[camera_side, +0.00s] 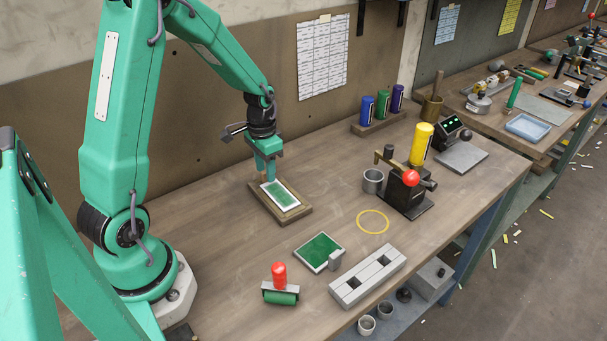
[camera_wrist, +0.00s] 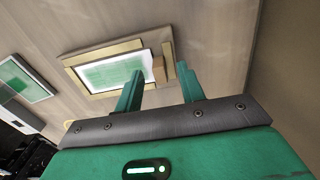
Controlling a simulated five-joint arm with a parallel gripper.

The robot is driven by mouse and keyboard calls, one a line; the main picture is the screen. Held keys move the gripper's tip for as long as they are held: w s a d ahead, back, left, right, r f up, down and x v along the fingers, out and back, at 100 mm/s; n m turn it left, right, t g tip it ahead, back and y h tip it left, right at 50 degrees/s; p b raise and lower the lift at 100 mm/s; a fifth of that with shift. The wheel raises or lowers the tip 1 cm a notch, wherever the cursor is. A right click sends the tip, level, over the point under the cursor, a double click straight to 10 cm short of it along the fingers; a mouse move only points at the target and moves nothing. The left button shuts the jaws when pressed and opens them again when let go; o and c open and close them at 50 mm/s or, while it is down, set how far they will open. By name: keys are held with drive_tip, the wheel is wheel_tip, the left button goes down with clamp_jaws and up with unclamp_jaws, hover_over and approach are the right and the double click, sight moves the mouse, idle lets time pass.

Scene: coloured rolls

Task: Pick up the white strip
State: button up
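A white sheet with a green panel (camera_side: 280,195) lies on a wooden board (camera_side: 293,215) in the side view. It also shows in the wrist view (camera_wrist: 108,73), inside a pale wooden frame. I see no separate loose white strip; the white shows as a border around the green. My gripper (camera_side: 268,179) points down over the far end of the board. In the wrist view its two green fingers (camera_wrist: 160,70) are apart, with a small tan block (camera_wrist: 158,68) showing between them. I cannot tell whether the fingers touch it.
A second green panel (camera_side: 318,252) lies nearer the front, beside a grey slotted block (camera_side: 368,276). A red-handled roller (camera_side: 280,284) stands at the front. A yellow ring (camera_side: 372,222) lies on the bench.

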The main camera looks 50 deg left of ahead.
clamp_jaws()
drive_tip(key=shift+r, duration=0.1)
drive_tip(key=shift+r, duration=0.85)
wheel_tip(320, 180, up, 2)
drive_tip(key=shift+r, duration=0.25)
drive_tip(key=s+d+r, duration=0.2)
drive_tip(key=d+r, duration=0.4)
drive_tip(key=d, duration=0.5)
drive_tip(key=shift+d+r, duration=0.3)
